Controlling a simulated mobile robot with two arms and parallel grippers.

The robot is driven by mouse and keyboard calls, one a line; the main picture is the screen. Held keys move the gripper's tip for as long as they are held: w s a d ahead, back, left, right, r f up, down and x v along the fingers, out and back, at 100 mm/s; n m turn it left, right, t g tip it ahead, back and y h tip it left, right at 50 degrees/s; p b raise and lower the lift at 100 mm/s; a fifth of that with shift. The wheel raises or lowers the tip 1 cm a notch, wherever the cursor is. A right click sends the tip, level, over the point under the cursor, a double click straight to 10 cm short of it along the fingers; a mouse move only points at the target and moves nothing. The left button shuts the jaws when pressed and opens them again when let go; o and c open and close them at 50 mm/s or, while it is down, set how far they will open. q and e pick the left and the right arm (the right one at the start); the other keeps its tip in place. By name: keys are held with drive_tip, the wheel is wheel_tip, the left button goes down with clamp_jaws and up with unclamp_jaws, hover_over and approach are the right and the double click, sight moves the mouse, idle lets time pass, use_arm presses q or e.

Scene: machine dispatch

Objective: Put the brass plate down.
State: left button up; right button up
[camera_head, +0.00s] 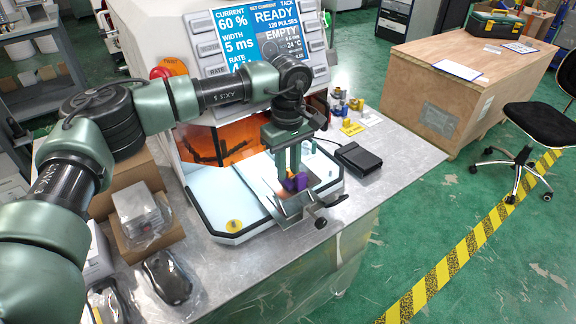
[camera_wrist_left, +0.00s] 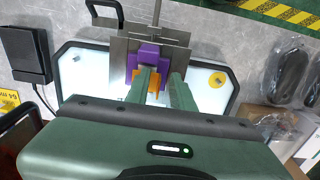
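My left gripper (camera_head: 293,172) points down at a metal fixture (camera_head: 292,207) with a purple block (camera_head: 297,182) on the pale machine tray. Its fingers stand a little apart over the purple block. In the left wrist view the fingertips (camera_wrist_left: 164,72) reach the purple block (camera_wrist_left: 147,55), with orange showing beside and between them. I cannot tell whether they grip anything. A small round brass-yellow piece (camera_head: 235,226) lies flat on the left of the tray, apart from the gripper; it also shows in the left wrist view (camera_wrist_left: 217,79). I make out no other brass plate. My right gripper is out of view.
The machine's screen (camera_head: 270,35) reads READY and EMPTY. A black pedal-like box (camera_head: 358,158) lies right of the tray.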

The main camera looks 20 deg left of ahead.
use_arm(q)
drive_tip(key=shift+r, duration=0.15)
drive_tip(key=shift+r, duration=0.2)
wheel_tip(320, 180, up, 12)
drive_tip(key=b, duration=0.2)
drive_tip(key=shift+f, duration=0.2)
drive_tip(key=shift+d+f, duration=0.1)
